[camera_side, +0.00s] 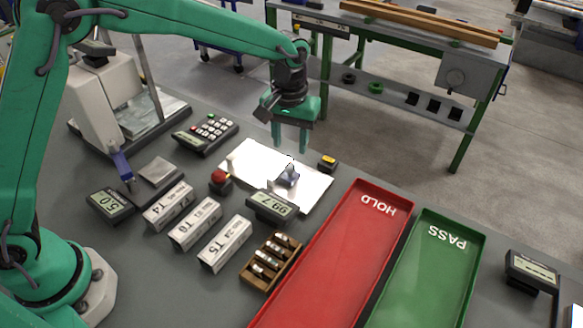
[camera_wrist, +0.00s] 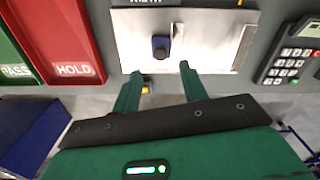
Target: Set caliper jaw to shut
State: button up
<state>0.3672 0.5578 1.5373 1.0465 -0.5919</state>
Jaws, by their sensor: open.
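A small dark blue block (camera_side: 288,176), which looks like the caliper jaw, stands on a bright metal plate (camera_side: 312,190). In the wrist view the block (camera_wrist: 161,46) sits near the middle of the plate (camera_wrist: 205,40), just past my fingertips and between their lines. My gripper (camera_side: 291,151) is open and empty, fingers pointing down, behind and above the block in the side view. In the wrist view both fingers (camera_wrist: 160,70) are apart with nothing between them. I see no contact with the block. A display (camera_side: 272,206) by the plate reads about 99.7.
A red button (camera_side: 220,181) and a small yellow-topped box (camera_side: 328,163) flank the plate. A keypad (camera_side: 205,133) lies to the left. A red HOLD tray (camera_side: 398,225) and a green PASS tray (camera_side: 480,240) lie to the right. A wooden rack (camera_side: 252,278) stands in front.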

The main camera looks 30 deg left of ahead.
aim_at(290, 166)
jog(key=shift+f, duration=3.15)
grip_shut()
